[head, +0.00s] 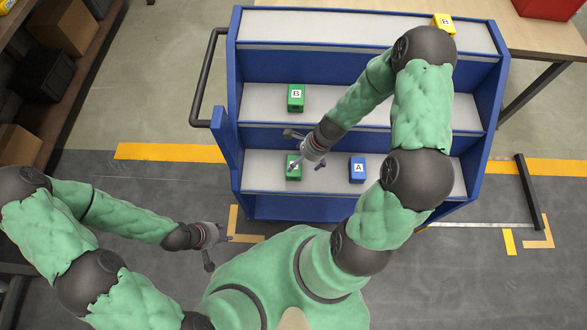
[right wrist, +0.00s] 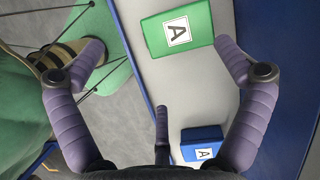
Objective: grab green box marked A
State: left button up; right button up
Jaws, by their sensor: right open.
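The green box marked A (right wrist: 178,28) lies on the lower shelf, at the top of the right wrist view, beyond the fingertips. In the head view the green box (head: 293,172) is partly hidden by my right gripper (head: 302,152). My right gripper (right wrist: 160,55) is open and empty. Its right fingertip overlaps the box's lower right corner in the wrist view; I cannot tell whether they touch. My left gripper (head: 219,246) is away from the cart at lower left, its fingers spread and empty.
A blue box marked A (head: 358,170) stands right of the green one on the blue cart's (head: 225,165) lower shelf. A green box marked B (head: 296,98) stands on the shelf above. A yellow box marked B (head: 444,23) is on top. The lower shelf is clear between the A boxes.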

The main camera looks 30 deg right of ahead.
aim_at(300, 166)
jog(key=f+m+b, duration=0.1)
jog(key=w+f+m+b, duration=0.1)
jog(key=f, duration=0.1)
jog(key=w+f+m+b, duration=0.1)
jog(key=shift+d+f, duration=0.2)
jog(key=shift+w+b+x, duration=0.15)
jog(key=shift+b+x, duration=0.7)
jog(key=shift+x, duration=0.45)
jog(key=shift+w+b+x, duration=0.1)
jog(key=shift+b+x, duration=0.7)
jog(key=shift+x, duration=0.45)
jog(key=shift+r, duration=0.1)
jog(key=shift+s+a, duration=0.1)
jog(key=c, duration=1.4)
